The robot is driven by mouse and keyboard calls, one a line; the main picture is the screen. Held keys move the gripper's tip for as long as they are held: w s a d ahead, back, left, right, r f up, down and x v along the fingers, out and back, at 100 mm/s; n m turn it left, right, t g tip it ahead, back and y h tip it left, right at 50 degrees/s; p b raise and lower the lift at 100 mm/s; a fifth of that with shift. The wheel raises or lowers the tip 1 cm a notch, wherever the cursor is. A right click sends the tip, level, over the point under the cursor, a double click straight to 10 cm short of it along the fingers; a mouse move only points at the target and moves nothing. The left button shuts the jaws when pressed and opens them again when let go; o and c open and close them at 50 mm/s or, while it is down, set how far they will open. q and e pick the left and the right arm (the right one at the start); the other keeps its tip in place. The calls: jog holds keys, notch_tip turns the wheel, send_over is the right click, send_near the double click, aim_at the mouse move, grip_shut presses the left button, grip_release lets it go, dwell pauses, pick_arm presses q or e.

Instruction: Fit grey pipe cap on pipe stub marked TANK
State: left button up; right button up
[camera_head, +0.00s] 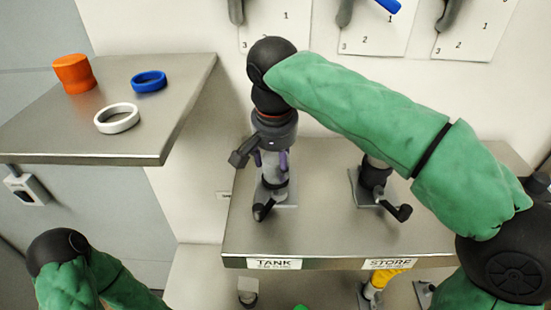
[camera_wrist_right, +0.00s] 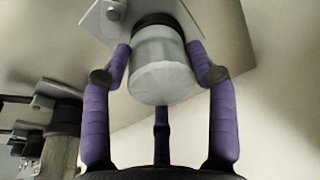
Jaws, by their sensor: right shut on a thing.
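My right gripper (camera_head: 270,163) points down over the pipe stub (camera_head: 272,188) behind the TANK label (camera_head: 273,263). Its purple fingers are shut around the pale grey pipe cap (camera_wrist_right: 161,68), which fills the space between them in the right wrist view. The cap's far rim meets or overlaps a dark collar (camera_wrist_right: 155,22) of the stub. I cannot tell how deep the cap sits. The fingers hide most of the cap in the head view. My left gripper is out of view; only part of that arm shows at lower left.
A second stub with a dark handle (camera_head: 375,178) stands behind the STORE label (camera_head: 388,263). A side shelf (camera_head: 165,130) holds an orange cap (camera_head: 73,73), a blue ring (camera_head: 149,81) and a white ring (camera_head: 117,118). Tools and cards hang on the back wall.

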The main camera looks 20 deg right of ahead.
jog(key=shift+f, duration=0.1)
jog(key=o, duration=1.2)
jog(key=r, duration=0.4)
jog(key=s+r, duration=0.1)
jog(key=r, duration=0.2)
jog(key=s+r, duration=0.1)
jog(key=r, duration=0.3)
jog(key=shift+a+r, duration=0.35)
jog(key=shift+a, duration=0.05)
jog(key=shift+r, duration=0.1)
